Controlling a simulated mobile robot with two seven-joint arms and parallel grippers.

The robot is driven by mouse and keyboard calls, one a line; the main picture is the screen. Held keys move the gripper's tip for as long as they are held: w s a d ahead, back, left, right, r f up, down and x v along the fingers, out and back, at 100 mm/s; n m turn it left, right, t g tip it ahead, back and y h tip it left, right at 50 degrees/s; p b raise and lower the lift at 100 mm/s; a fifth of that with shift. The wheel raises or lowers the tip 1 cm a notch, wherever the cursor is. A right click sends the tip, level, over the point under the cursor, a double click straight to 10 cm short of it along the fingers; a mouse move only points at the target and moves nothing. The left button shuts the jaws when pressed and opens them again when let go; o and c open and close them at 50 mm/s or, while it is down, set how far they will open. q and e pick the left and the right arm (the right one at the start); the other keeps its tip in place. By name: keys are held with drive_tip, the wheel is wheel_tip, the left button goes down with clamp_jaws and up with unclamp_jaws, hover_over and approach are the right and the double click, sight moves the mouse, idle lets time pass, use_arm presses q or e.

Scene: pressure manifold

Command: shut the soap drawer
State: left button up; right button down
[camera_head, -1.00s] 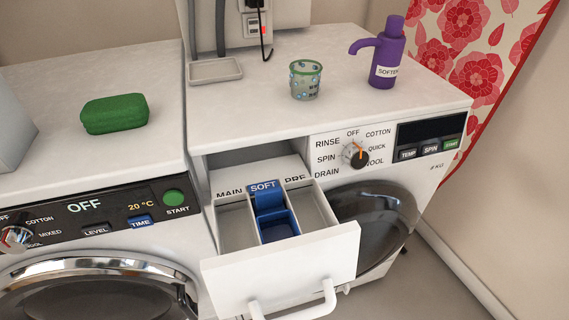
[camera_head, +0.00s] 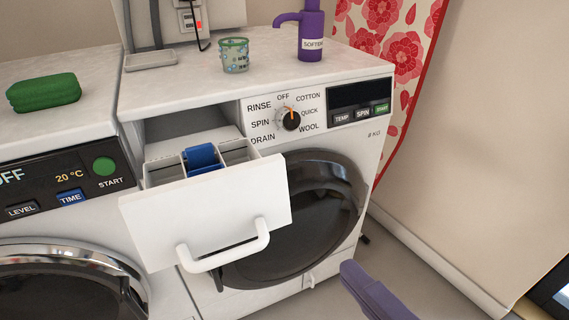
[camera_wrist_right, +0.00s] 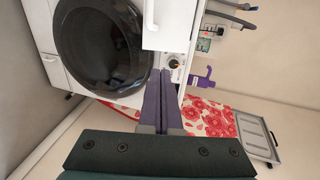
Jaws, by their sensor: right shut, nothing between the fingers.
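The soap drawer (camera_head: 207,210) of the right washing machine is pulled out, with its white front and bar handle (camera_head: 230,250) facing me. A blue insert (camera_head: 202,158) sits in its middle compartment. My right gripper (camera_head: 350,270) comes in at the bottom of the head view, to the right of the drawer and apart from it, in front of the machine. In the right wrist view its purple-grey fingers (camera_wrist_right: 160,75) are together and empty. The drawer front (camera_wrist_right: 172,25) shows beyond the fingertips there, with its handle (camera_wrist_right: 150,15). My left gripper is out of view.
The round door (camera_head: 318,205) is closed below the control panel with its dial (camera_head: 290,121). A cup (camera_head: 235,55), a purple softener bottle (camera_head: 311,35) and a tray (camera_head: 151,61) stand on top. A green sponge (camera_head: 43,93) lies on the left machine. The floor at right looks clear.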

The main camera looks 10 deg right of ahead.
sight(284, 199)
drive_tip(key=b+x, duration=0.3)
drive_tip(key=x, duration=1)
drive_tip(key=shift+w+r+b, duration=0.15)
drive_tip(key=shift+b, duration=0.25)
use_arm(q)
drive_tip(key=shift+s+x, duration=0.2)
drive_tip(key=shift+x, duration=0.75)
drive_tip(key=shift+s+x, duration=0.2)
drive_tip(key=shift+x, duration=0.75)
use_arm(e)
drive_tip(key=shift+w+a, duration=0.15)
drive_tip(key=shift+w, duration=0.35)
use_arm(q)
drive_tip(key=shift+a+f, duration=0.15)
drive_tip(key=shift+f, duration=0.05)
